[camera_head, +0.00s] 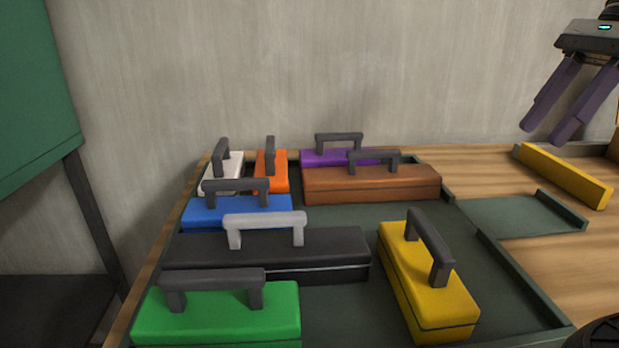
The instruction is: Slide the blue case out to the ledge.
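The blue case (270,204) lies in the dark green tray (490,262), with a dark grey handle on top. The black case (335,255) with a light grey handle is just in front of it. The white case (209,178) and orange case (279,183) are behind it. The brown case (411,185) is behind and to its right. The green ledge (520,217) opens off the tray's right side. My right gripper (545,135) hangs at the upper right, above the table, fingers apart and empty, far from the blue case. My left gripper is not seen.
A purple case (324,158) is at the back, a yellow case (425,285) front right, and a green case (215,318) front left. Bare tray floor lies between the yellow, brown and black cases. A yellow bar (563,176) stands behind the ledge.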

